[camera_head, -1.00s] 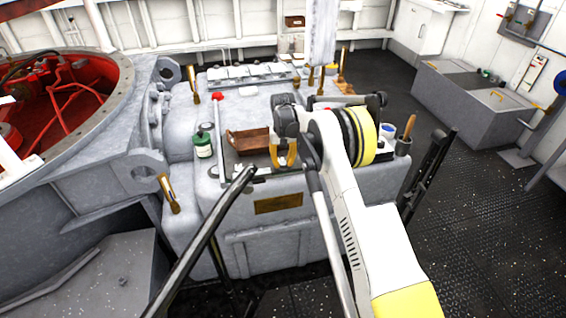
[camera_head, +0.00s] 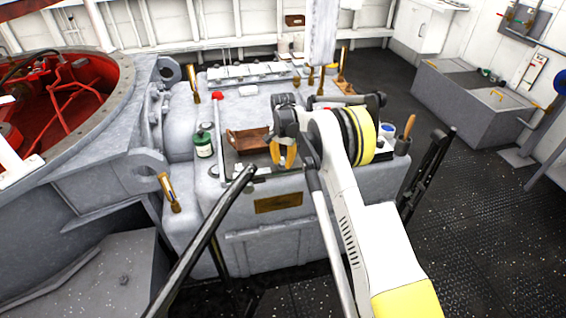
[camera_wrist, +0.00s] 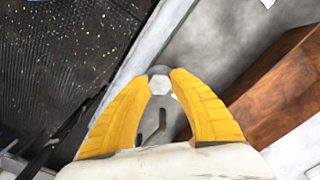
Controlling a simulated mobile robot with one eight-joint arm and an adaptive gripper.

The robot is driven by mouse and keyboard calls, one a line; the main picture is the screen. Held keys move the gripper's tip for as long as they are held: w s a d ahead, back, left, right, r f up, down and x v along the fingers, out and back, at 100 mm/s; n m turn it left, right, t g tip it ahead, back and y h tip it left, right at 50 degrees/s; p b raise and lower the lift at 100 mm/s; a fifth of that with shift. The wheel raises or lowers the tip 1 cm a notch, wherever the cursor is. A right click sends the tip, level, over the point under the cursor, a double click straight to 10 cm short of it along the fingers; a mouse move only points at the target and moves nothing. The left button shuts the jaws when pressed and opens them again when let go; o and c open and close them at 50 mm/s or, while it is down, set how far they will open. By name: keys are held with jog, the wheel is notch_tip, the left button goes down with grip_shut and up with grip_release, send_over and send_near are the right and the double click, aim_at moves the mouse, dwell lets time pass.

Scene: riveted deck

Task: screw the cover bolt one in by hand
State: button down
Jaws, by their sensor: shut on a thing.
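My gripper (camera_head: 283,158) has yellow fingers and points down at the front edge of the grey machine housing (camera_head: 245,225). In the wrist view my gripper (camera_wrist: 160,75) is shut on a small grey hex-headed bolt (camera_wrist: 160,85), held between the two fingertips. A flat grey slotted piece (camera_wrist: 150,125) shows between the fingers below the bolt. I cannot tell whether the bolt touches a hole. In the head view the bolt is too small to make out.
A brown wooden tray (camera_head: 246,141) lies just left of my gripper. A green bottle (camera_head: 203,145) stands further left, and a grey cup with a wooden handle (camera_head: 403,146) stands at the right. An open red-lined round hatch (camera_head: 60,95) is at far left.

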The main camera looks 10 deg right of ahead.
aim_at(283, 163)
dwell(0.3)
jog(key=c, duration=1.1)
grip_release()
jog(key=shift+r, duration=0.1)
notch_tip(283, 163, up, 12)
